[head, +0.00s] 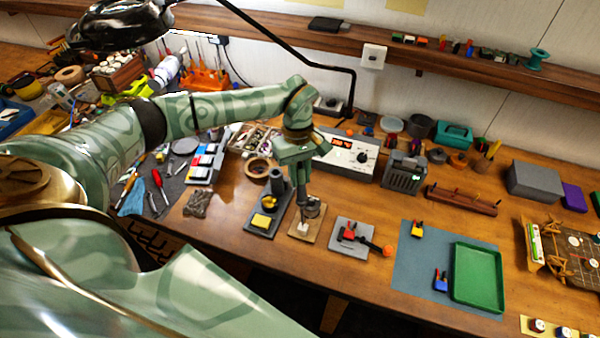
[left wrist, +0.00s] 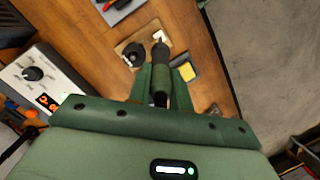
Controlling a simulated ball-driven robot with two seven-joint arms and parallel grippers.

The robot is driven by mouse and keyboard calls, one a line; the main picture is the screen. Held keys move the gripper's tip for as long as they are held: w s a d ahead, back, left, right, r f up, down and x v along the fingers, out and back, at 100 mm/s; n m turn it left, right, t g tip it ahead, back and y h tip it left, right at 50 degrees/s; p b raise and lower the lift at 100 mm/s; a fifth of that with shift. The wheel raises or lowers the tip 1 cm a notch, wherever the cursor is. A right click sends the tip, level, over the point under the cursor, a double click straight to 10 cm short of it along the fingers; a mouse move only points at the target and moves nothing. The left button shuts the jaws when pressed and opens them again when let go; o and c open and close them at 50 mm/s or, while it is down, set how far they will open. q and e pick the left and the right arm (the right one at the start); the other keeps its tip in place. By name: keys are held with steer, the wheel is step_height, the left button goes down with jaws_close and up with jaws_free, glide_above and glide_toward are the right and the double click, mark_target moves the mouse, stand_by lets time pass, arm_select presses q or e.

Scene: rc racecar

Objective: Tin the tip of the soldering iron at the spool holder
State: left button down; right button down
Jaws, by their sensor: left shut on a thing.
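My left gripper (head: 303,192) points down over the tan board of the spool holder (head: 298,236). In the left wrist view the left gripper (left wrist: 164,80) is shut on the dark handle of the soldering iron (left wrist: 159,56). The iron points down toward the board, which also shows in that view (left wrist: 122,47). A dark round spool (left wrist: 134,54) sits on the board beside the iron, with a white piece (head: 303,228) near it. I cannot tell whether the tip touches anything. My right gripper is not in view.
The iron stand with a yellow sponge (head: 261,220) is just left of the board. The soldering station (head: 345,155) is behind. A grey tray with small coloured parts (head: 352,238) is to the right, then a blue mat (head: 415,268) and green tray (head: 480,277).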

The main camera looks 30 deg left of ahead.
mark_target(300, 169)
arm_select(q)
steer(key=shift+f, duration=0.4)
stand_by(0.6)
stand_by(2.8)
stand_by(0.5)
steer(key=p+v, duration=0.1)
steer(key=v, duration=0.1)
steer(key=p+v, duration=0.2)
steer(key=s+d+p+v, duration=0.1)
steer(key=p+v, duration=0.1)
steer(key=shift+r, duration=0.2)
steer(key=shift+f, duration=0.1)
steer(key=shift+s+f, duration=0.1)
stand_by(0.4)
